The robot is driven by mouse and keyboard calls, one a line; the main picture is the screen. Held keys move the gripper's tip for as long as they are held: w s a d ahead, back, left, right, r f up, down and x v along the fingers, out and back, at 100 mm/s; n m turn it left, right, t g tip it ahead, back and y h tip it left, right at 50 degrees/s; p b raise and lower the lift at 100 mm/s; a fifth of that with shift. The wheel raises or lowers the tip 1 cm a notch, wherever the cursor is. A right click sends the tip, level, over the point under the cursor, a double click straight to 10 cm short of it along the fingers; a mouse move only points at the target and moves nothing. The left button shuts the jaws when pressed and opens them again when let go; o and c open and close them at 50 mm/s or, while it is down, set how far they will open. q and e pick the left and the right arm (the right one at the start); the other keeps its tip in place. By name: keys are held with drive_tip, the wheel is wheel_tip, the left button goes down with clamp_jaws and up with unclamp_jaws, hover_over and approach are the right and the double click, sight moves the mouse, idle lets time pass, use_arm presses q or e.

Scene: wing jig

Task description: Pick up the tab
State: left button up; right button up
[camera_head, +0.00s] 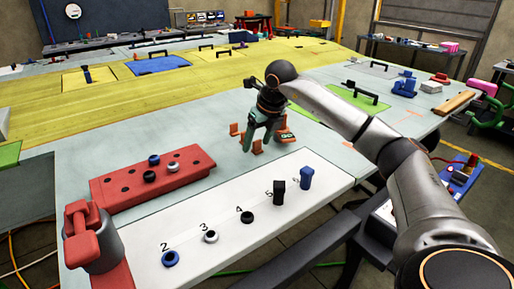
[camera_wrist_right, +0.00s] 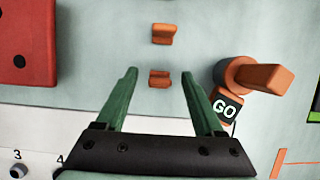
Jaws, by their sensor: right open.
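My right gripper (camera_head: 258,143) is open and empty above the pale table. In the right wrist view its two green fingers (camera_wrist_right: 158,73) are spread apart. A small orange piece (camera_wrist_right: 159,79) shows between the fingertips, and a second orange piece (camera_wrist_right: 163,34) lies beyond it. To the right is a black square marked GO (camera_wrist_right: 225,108), beside an orange handle-shaped part (camera_wrist_right: 262,75). I cannot tell for certain which of these is the tab. My left gripper is not in view.
A red block with holes (camera_head: 110,189) lies to the left. A white numbered strip (camera_head: 190,240) in front carries several rings and pegs. A red fixture (camera_head: 82,240) stands at the front left. A green plate with a black handle (camera_head: 372,103) lies to the right.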

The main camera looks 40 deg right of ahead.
drive_tip(key=shift+w+f, duration=0.1)
drive_tip(key=shift+f, duration=0.2)
drive_tip(key=shift+c, duration=0.2)
clamp_jaws()
